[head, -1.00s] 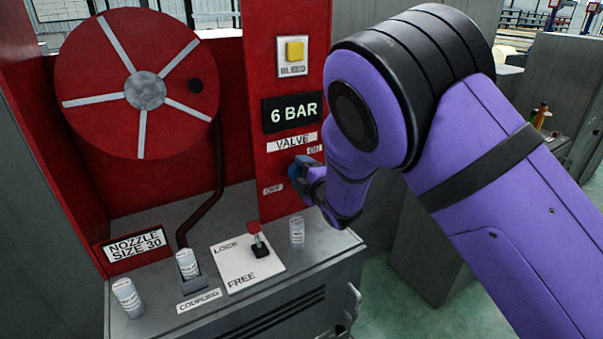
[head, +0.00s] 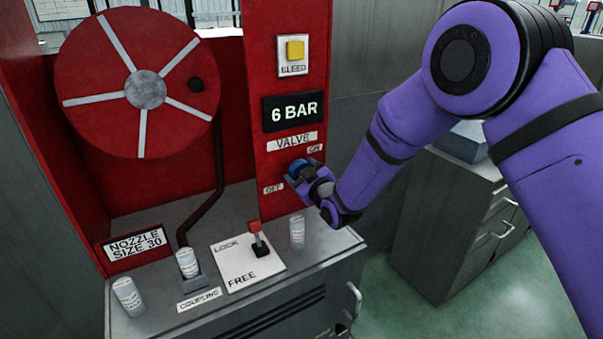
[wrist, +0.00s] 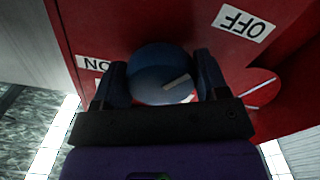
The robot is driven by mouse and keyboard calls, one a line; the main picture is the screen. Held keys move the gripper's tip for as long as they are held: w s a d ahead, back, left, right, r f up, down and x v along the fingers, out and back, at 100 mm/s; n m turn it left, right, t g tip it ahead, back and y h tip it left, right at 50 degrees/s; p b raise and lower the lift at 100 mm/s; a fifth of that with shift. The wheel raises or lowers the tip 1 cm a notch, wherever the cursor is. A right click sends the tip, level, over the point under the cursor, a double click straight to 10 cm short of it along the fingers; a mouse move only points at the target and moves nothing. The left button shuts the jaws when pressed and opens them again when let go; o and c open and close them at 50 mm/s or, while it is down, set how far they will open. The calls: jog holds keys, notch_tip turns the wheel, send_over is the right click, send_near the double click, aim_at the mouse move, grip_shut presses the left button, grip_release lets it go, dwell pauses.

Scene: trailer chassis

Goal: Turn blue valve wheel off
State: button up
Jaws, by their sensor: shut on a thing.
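The blue valve wheel (head: 299,167) sits on the red panel, below the VALVE label (head: 293,141). The ON label (head: 314,149) is to its upper right and the OFF label (head: 273,189) to its lower left. My gripper (head: 297,173) is at the wheel, shut on it. In the wrist view the wheel (wrist: 155,72) lies between the two fingers of my gripper (wrist: 163,75). A pale mark on the wheel slants up to the right there. The OFF label (wrist: 243,24) is at upper right and the ON label (wrist: 94,64) at left. My gripper partly hides the wheel.
A 6 BAR display (head: 293,112) and yellow bleed button (head: 295,50) are above. A red-topped lever (head: 257,240) and several small cans, one (head: 297,232) nearest my wrist, stand on the counter. A red hose reel (head: 140,85) is left. A grey cabinet (head: 450,225) stands right.

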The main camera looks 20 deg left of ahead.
jog(key=shift+f+m, duration=0.1)
jog(key=shift+m, duration=1.8)
jog(key=o, duration=0.9)
jog(key=v, duration=1)
jog(key=shift+s+d, duration=0.25)
jog(key=shift+s, duration=0.1)
